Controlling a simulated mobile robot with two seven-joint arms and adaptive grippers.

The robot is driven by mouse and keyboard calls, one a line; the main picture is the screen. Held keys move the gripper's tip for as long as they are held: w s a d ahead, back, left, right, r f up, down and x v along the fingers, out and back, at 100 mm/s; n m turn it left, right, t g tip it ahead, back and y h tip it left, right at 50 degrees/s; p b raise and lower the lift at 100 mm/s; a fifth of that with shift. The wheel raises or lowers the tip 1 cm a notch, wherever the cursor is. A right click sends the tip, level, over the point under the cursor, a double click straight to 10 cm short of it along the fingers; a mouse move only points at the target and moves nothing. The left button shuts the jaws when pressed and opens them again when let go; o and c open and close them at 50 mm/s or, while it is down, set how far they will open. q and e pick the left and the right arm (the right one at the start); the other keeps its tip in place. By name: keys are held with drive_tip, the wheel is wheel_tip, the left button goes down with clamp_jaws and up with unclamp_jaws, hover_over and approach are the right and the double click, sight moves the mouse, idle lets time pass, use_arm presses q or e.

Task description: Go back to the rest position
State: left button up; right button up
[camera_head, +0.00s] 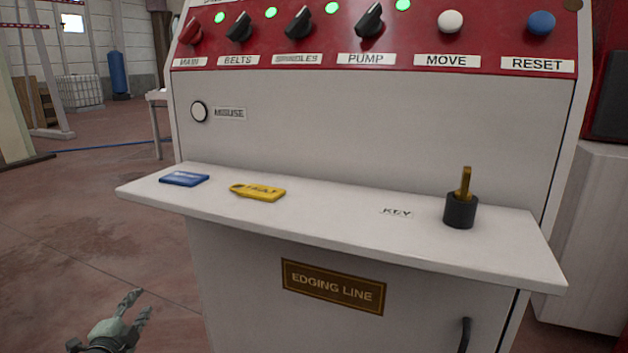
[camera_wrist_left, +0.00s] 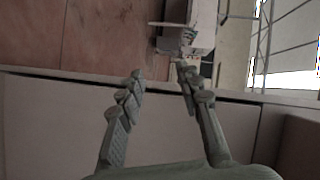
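My left gripper (camera_head: 137,303) shows at the bottom left of the head view, low beside the cabinet and below the shelf. Its two fingers are spread with nothing between them; the left wrist view shows the same open fingers (camera_wrist_left: 162,74). My right gripper is in neither view. The control cabinet (camera_head: 360,130) stands in front of me with a white shelf (camera_head: 330,210). A brass key (camera_head: 466,183) stands upright in a black round holder (camera_head: 460,211) at the shelf's right.
A blue tag (camera_head: 184,179) and a yellow tag (camera_head: 258,192) lie on the shelf. Above are switch knobs (camera_head: 299,22), green lamps, a white MOVE button (camera_head: 450,21) and a blue RESET button (camera_head: 541,22). The floor (camera_head: 80,230) left of the cabinet is clear.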

use_arm(q)
drive_tip(key=s+d+f+n+g, duration=0.4)
drive_tip(key=s+f+n+g, duration=0.1)
drive_tip(key=s+f, duration=0.85)
drive_tip(key=s+d+f+n+g, duration=0.4)
drive_tip(key=s+f+g, duration=0.1)
drive_tip(key=s+f, duration=0.9)
drive_tip(key=s+d+f+n+g, duration=0.1)
drive_tip(key=s+d+f+g, duration=0.1)
drive_tip(key=s, duration=0.5)
drive_tip(key=s+d+f+n+g, duration=0.1)
drive_tip(key=s+d+f, duration=0.3)
drive_tip(key=s, duration=0.3)
drive_tip(key=shift+f+n+g, duration=0.3)
drive_tip(key=shift+n+g, duration=0.1)
